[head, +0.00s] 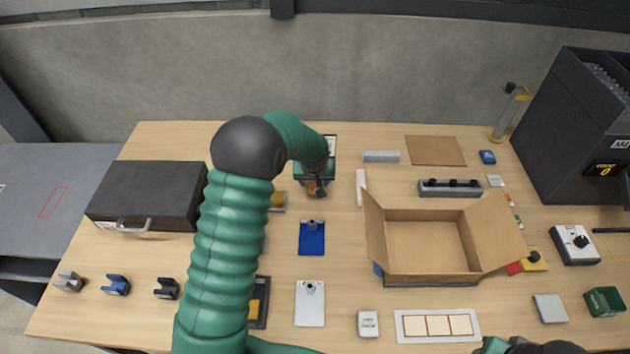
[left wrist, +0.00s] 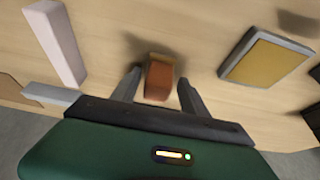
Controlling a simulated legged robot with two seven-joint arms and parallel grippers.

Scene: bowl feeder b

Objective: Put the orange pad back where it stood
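The orange pad (left wrist: 158,82) shows in the left wrist view as a small orange-brown block with a yellowish far edge. It sits between the two fingers of my left gripper (left wrist: 158,92), with a narrow gap visible on each side. The gripper looks open around it. In the head view my left gripper (head: 317,188) is over the middle of the table, and a bit of orange shows at its fingers. Whether the pad touches the table is unclear. My right gripper is out of view; only a little of my right arm shows at the bottom edge.
A yellow pad in a grey frame (left wrist: 268,62) lies beside the gripper. A pale bar (head: 361,187) and a grey block (head: 381,156) lie near it. A blue clipboard (head: 312,238) is nearer the front, and an open cardboard box (head: 425,280) stands to the right.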

